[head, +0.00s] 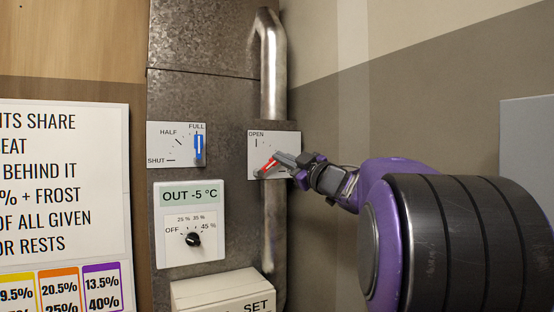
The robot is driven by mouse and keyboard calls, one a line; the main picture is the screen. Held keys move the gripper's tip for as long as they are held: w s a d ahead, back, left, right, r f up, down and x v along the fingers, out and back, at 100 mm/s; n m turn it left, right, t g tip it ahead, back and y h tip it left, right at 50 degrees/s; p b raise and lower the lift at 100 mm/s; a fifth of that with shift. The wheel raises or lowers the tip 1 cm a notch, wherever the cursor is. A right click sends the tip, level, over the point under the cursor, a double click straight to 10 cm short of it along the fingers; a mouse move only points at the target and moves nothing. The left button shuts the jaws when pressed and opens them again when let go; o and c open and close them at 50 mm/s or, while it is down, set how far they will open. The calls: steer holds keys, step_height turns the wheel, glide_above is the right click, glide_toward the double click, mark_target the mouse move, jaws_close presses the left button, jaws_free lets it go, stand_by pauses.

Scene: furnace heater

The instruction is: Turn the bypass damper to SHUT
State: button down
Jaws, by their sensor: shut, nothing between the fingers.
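A white damper plate (258,140) marked OPEN sits across the silver pipe, with a red handle (268,166) on it. The handle is tilted, its visible end pointing down and left, away from the OPEN mark. No label reading "bypass" is visible. My gripper (282,160) is shut at the red handle's upper right, close to or touching it; I cannot tell which. The gripper hides the lower right of the plate and any label there. A second plate (166,146) to the left is marked FULL, HALF and SHUT; its blue handle (199,148) stands upright under FULL.
Below the blue handle's plate is a control panel (175,248) reading OUT -5 °C, with a black knob (193,239). A white box (222,288) marked SET juts out below. The silver pipe (273,80) runs vertically. A text sign (60,190) is at left, a grey panel (528,150) at right.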

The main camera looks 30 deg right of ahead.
mark_target(273, 161)
steer(key=d+r+p+x, duration=0.1)
steer(key=p+x, duration=0.1)
steer(key=x, duration=0.7)
steer(key=shift+n+y, duration=0.3)
steer(key=f, duration=0.1)
steer(key=d+f, duration=0.2)
steer(key=shift+f+b, duration=0.35)
steer(key=shift+f, duration=0.05)
steer(key=shift+d+f+m+h, duration=0.15)
steer(key=shift+m+h, duration=0.1)
steer(key=shift+m, duration=0.35)
steer(key=shift+d+f+m+h, duration=0.15)
steer(key=shift+m+h, duration=0.1)
steer(key=shift+m, duration=0.35)
steer(key=shift+d+f+m+t+h, duration=0.15)
steer(key=shift+m+t+h, duration=0.1)
steer(key=shift+m, duration=0.4)
steer(key=shift+d+f+m+t+h, duration=0.15)
steer(key=shift+m+h, duration=0.1)
steer(key=shift+m, duration=0.4)
steer(key=shift+d+f+m+h, duration=0.1)
steer(key=shift+f+m+h, duration=0.25)
steer(key=shift+m, duration=0.55)
steer(key=shift+d+f+m+h, duration=0.15)
steer(key=shift+m+h, duration=0.35)
steer(key=shift+m, duration=0.4)
steer(key=shift+d+f+m+h, duration=0.1)
steer(key=shift+f+m+h, duration=0.25)
steer(key=shift+m, duration=0.55)
steer(key=shift+r, duration=0.1)
